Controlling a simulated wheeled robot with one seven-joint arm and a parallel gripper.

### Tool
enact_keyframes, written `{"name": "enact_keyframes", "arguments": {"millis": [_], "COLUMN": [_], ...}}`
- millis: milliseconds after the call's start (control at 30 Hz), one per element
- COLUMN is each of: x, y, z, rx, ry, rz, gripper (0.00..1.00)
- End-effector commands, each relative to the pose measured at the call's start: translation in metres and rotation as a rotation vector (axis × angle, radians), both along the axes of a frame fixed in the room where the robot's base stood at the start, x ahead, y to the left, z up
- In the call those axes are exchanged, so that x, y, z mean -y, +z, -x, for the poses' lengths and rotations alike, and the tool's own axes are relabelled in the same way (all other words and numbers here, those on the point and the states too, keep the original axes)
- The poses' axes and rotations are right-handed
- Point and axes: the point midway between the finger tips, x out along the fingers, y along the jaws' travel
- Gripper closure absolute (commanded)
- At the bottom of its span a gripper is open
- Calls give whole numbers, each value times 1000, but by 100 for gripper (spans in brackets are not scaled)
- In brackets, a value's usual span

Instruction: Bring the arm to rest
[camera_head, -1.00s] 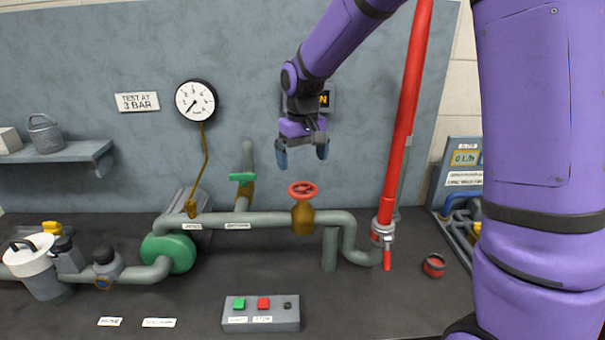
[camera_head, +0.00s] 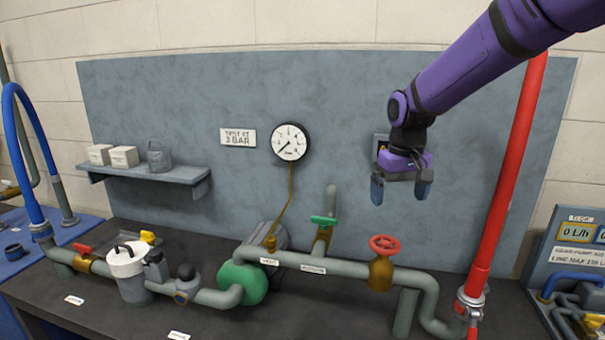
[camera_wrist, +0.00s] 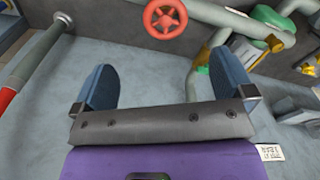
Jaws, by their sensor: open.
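My purple arm reaches in from the upper right in the head view. My gripper (camera_head: 401,190) hangs in the air before the grey back panel (camera_head: 350,100), pointing down, above and a little right of the green-handled valve (camera_head: 324,220). Its two blue fingers are apart with nothing between them. The red handwheel valve (camera_head: 384,244) lies below it, clear of the fingers. In the wrist view the open fingers (camera_wrist: 158,85) show, with the red handwheel (camera_wrist: 166,17) beyond them.
A red upright pipe (camera_head: 512,170) stands right of my gripper. A pressure gauge (camera_head: 290,142) and a shelf (camera_head: 150,172) are on the panel to the left. A green pump (camera_head: 243,281) and grey pipework run along the bench. A flow display panel (camera_head: 578,240) stands at the right.

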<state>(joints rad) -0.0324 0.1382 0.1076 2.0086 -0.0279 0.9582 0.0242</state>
Motion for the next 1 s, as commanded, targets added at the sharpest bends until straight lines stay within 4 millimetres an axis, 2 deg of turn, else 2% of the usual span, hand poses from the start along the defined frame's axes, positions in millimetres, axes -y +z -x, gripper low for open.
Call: {"name": "enact_keyframes", "arguments": {"millis": [33,200,500,800,1000], "x": [4,17,36,52,58], "y": [13,44,79,88,82], "z": [12,57,138,219,260], "rx": [23,92,212,330,394], "ry": [-6,-27,-64,-101,-120], "rz": [1,2,-3,-18,-31], "gripper": [0,0,0,0,0]}}
